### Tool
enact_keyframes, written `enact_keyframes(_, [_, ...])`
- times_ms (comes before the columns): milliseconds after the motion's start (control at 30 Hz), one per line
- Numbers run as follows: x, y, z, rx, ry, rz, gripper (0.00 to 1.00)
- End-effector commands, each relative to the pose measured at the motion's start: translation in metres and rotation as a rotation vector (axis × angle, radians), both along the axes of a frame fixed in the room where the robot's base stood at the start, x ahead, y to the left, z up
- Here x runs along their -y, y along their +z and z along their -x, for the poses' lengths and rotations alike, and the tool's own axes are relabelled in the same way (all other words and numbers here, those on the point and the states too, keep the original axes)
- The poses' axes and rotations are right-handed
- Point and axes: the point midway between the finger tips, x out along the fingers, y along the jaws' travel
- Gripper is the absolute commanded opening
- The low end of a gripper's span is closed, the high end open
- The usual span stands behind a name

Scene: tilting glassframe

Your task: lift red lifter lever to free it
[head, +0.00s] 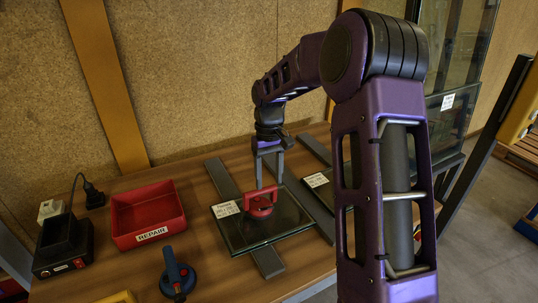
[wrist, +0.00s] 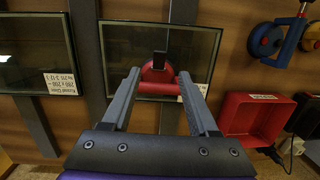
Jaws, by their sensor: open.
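The red lifter (head: 261,208) sits on a dark glass pane (head: 250,238) on the bench. In the wrist view the red lifter (wrist: 155,88) shows a round cup, a red bar and a dark upright piece. My gripper (head: 268,185) points down at the lifter and is open. In the wrist view the two fingertips of my gripper (wrist: 158,74) lie left and right of the lifter's middle, with nothing clamped between them. Whether the fingers touch the lever cannot be told. My arm hides part of the bench in the head view.
A red REPAIR bin (head: 147,222) and a black charger box (head: 64,252) stand at the left. A blue lifter (head: 177,274) lies near the front. A second glass pane (head: 322,192) with a label is to the right. Bare wood lies between bin and pane.

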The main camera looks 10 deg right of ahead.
Motion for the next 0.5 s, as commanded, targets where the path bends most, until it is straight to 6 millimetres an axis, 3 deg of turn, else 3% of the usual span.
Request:
enact_keyframes(33, [0.000, 0.014, -0.002, 0.004, 0.000, 0.001, 0.60])
enact_keyframes(200, [0.001, 0.046, -0.006, 0.002, -0.001, 0.001, 0.60])
enact_keyframes(500, [0.002, 0.068, -0.009, 0.000, 0.000, 0.000, 0.60])
